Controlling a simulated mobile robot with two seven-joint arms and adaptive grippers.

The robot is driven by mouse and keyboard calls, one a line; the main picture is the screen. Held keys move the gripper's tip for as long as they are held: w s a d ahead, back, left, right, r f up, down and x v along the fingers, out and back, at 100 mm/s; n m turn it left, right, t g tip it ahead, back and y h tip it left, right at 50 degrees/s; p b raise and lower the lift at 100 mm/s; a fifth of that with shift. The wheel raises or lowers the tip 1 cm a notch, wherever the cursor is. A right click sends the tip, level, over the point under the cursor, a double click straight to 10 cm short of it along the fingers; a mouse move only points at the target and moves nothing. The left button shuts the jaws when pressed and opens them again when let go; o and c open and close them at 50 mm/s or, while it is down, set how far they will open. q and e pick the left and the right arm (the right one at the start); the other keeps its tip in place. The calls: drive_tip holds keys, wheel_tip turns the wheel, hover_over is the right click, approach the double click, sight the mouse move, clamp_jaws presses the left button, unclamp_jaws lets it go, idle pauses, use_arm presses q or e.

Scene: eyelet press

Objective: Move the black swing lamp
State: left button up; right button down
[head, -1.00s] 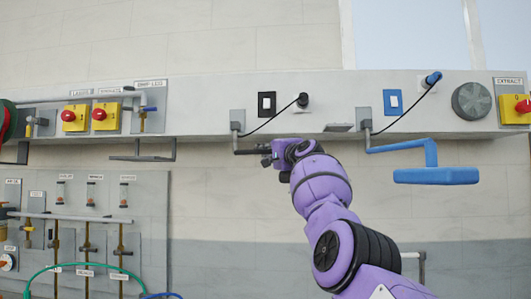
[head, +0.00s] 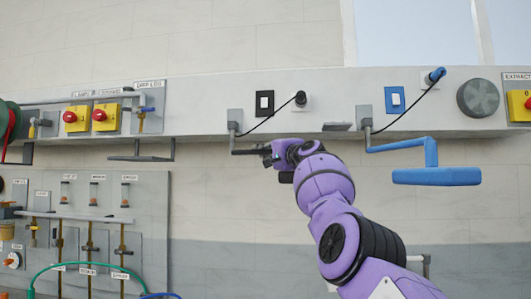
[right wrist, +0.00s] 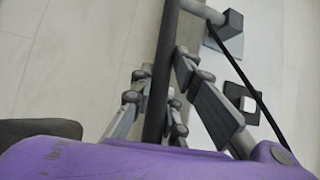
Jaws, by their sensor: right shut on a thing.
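The black swing lamp hangs from a grey wall bracket (head: 235,122). Its dark arm (head: 244,152) runs right from the bracket to my right gripper (head: 267,153). In the right wrist view, the dark lamp arm (right wrist: 162,75) passes between the fingers of my right gripper (right wrist: 160,100), which are shut on it. A small dark part (head: 286,177), probably the lamp's head, shows below the gripper; most of it is hidden behind my purple wrist. My left gripper is not in view.
A blue swing lamp (head: 436,176) hangs to the right. A black switch (head: 264,103) and black plug (head: 300,99) with a cord sit above my gripper. A blue switch (head: 395,100) is further right. Valve panels (head: 90,220) are at left. The wall below the lamps is mostly bare.

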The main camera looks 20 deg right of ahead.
drive_tip(key=shift+s+d+r, duration=0.1)
drive_tip(key=shift+d+r, duration=0.05)
drive_tip(key=shift+r, duration=0.15)
drive_tip(key=c, duration=1.7)
unclamp_jaws()
drive_tip(key=shift+f, duration=0.1)
drive_tip(key=shift+c, duration=0.2)
drive_tip(key=shift+o, duration=0.3)
drive_tip(key=shift+w+f, duration=0.15)
drive_tip(key=shift+w, duration=0.05)
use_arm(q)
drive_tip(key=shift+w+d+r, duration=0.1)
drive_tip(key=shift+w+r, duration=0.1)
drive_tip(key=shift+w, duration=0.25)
use_arm(e)
drive_tip(key=shift+s+d+f, duration=0.15)
drive_tip(key=shift+s, duration=0.45)
drive_tip(key=shift+s+f, duration=0.1)
drive_tip(key=shift+s, duration=0.65)
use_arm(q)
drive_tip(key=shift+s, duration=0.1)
use_arm(e)
drive_tip(key=v, duration=0.9)
